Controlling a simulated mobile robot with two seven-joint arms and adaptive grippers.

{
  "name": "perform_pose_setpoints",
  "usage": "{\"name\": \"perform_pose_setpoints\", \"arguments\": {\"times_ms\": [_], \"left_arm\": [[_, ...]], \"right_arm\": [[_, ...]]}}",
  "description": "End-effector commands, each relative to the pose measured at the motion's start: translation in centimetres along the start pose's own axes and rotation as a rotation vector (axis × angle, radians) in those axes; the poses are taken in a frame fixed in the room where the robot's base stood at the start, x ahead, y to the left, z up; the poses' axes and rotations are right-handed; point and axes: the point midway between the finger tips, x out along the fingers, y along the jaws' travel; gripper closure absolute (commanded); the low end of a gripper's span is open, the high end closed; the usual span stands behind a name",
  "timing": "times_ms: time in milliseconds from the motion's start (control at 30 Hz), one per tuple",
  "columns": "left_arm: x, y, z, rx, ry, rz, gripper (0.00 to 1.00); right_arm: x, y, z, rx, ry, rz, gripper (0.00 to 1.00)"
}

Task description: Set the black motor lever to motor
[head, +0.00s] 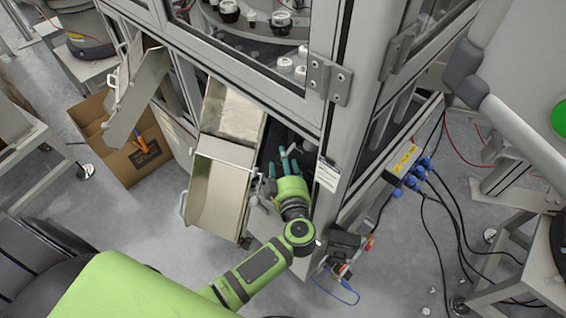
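My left gripper (287,158), with teal fingers on a green wrist, reaches into the dark opening low on the machine cabinet, right of the metal chute. The fingers point away from me. Their tips are small against the dark interior, and I cannot tell whether they are open or shut, or touching anything. I cannot make out the black motor lever; it may be hidden in the dark opening or behind my gripper. My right gripper is not in view.
The bent metal chute (222,185) stands close left of my wrist. The cabinet's corner post (345,130) rises close on the right. A cardboard box (125,165) stands on the floor at left. Blue connectors with black cables (410,180) hang at right.

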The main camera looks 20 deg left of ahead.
Motion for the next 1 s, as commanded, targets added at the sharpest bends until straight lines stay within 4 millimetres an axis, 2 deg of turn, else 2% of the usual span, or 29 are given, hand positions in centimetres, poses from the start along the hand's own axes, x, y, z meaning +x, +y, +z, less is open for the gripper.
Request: {"name": "perform_pose_setpoints", "arguments": {"times_ms": [267,367,700,833,1000], "left_arm": [[-0.7,-0.1,0.1,0.001,-0.001,-0.003,0.47],[-2.2,-0.1,0.1,0.001,-0.002,-0.004,0.47],[-9.2,-0.1,0.1,0.000,-0.003,-0.004,0.47],[-11.0,0.0,0.1,0.001,-0.002,-0.002,0.47],[-12.0,0.1,0.0,0.000,0.000,-0.001,0.47]], "right_arm": [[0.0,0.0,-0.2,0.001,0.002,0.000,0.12],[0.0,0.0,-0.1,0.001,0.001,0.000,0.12],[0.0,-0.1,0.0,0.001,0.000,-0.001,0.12],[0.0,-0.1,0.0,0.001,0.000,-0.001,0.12],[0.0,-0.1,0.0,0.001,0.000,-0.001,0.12]]}}
